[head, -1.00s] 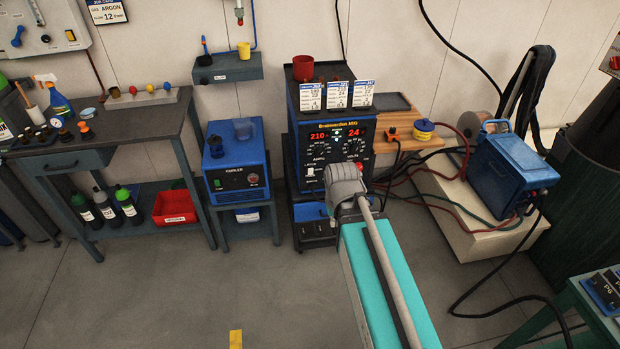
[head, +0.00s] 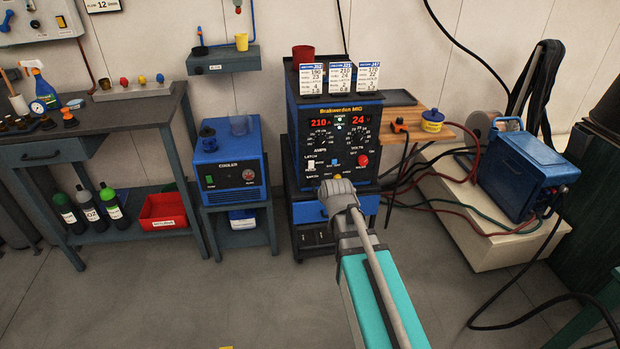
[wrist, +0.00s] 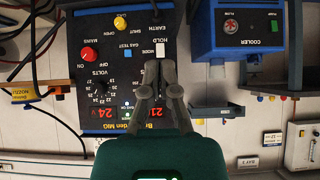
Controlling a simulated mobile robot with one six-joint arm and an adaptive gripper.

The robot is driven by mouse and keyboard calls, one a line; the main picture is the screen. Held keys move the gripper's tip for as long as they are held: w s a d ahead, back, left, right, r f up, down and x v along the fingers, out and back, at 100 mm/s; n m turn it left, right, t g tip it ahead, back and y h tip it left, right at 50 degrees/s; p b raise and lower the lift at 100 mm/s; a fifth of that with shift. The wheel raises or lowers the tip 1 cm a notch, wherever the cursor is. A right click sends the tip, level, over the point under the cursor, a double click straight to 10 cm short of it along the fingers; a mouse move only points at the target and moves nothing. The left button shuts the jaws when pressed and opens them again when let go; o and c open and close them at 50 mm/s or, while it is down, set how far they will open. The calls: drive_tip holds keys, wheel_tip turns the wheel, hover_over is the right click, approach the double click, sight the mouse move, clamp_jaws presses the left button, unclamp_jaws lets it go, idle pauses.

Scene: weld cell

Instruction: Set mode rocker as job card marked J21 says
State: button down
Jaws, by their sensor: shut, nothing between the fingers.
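The blue and black welder (head: 335,150) stands by the wall with 210 and 24 lit in red. Its white mode rocker (head: 311,166) is low on the left of the panel, under a LATCH label. The rocker also shows upside down in the wrist view (wrist: 160,50), near HOLD and MODE labels; which way it is pressed, I cannot tell. My gripper (wrist: 160,64) is shut and empty, its tips close to the rocker; contact is unclear. Three job cards (head: 340,77) stand on the welder. The middle one seems marked J21, with 210 and 24; its other lines are too small to read.
A blue gas test button (wrist: 128,53), a red mains knob (wrist: 90,55) and a yellow knob (wrist: 120,23) share the panel. The blue cooler (head: 228,165) stands left of the welder. Cables run at the right. Floor in front is clear.

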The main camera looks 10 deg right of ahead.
sight(310, 161)
drive_tip(key=w+f+t+b, duration=0.8)
drive_tip(key=w+t+b, duration=0.2)
drive_tip(key=b, duration=1.2)
drive_tip(key=shift+w+f, duration=0.25)
drive_tip(key=shift+w, duration=0.65)
drive_tip(key=shift+w+r, duration=0.1)
drive_tip(key=w, duration=0.4)
drive_tip(key=w+r+p, duration=0.1)
drive_tip(key=w, duration=0.4)
drive_tip(key=w+r, duration=0.1)
drive_tip(key=w, duration=0.3)
drive_tip(key=shift+w+p, duration=0.35)
